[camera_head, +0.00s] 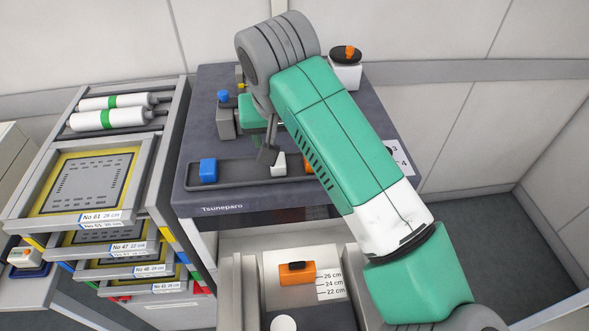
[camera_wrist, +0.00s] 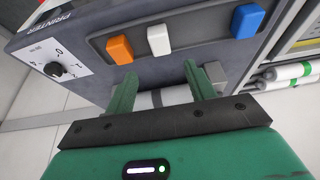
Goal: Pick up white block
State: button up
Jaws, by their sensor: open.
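The white block (camera_head: 278,163) stands in a long dark tray (camera_head: 240,174) on the trolley top, between a blue block (camera_head: 208,170) and an orange block (camera_head: 308,167) partly hidden by my arm. In the wrist view the white block (camera_wrist: 158,40) is upright, ahead of my gripper (camera_wrist: 160,70), roughly in line with the gap between its fingers. The fingers are apart with nothing held. In the head view my gripper (camera_head: 268,148) is above and behind the tray, close to the white block; its fingertips are partly hidden by my arm.
A grey box with a blue knob (camera_head: 224,98) stands left of my gripper. A white box with a black top and orange knob (camera_head: 346,70) stands at the back right. A rack with trays and rolls (camera_head: 113,102) is at left. An open drawer holds an orange part (camera_head: 297,274).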

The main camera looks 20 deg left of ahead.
aim_at(278, 161)
jog(key=shift+x, duration=1.15)
jog(key=f+b, duration=0.1)
jog(key=f, duration=0.1)
jog(key=f+b, duration=0.1)
jog(key=f, duration=0.1)
jog(key=shift+w+a+f, duration=0.15)
jog(key=shift+a+f, duration=0.05)
jog(key=shift+f, duration=0.15)
jog(key=shift+w+a+f, duration=0.15)
jog(key=shift+w+f, duration=0.05)
jog(key=shift+f, duration=0.05)
jog(key=shift+c, duration=0.4)
jog(key=c, duration=1)
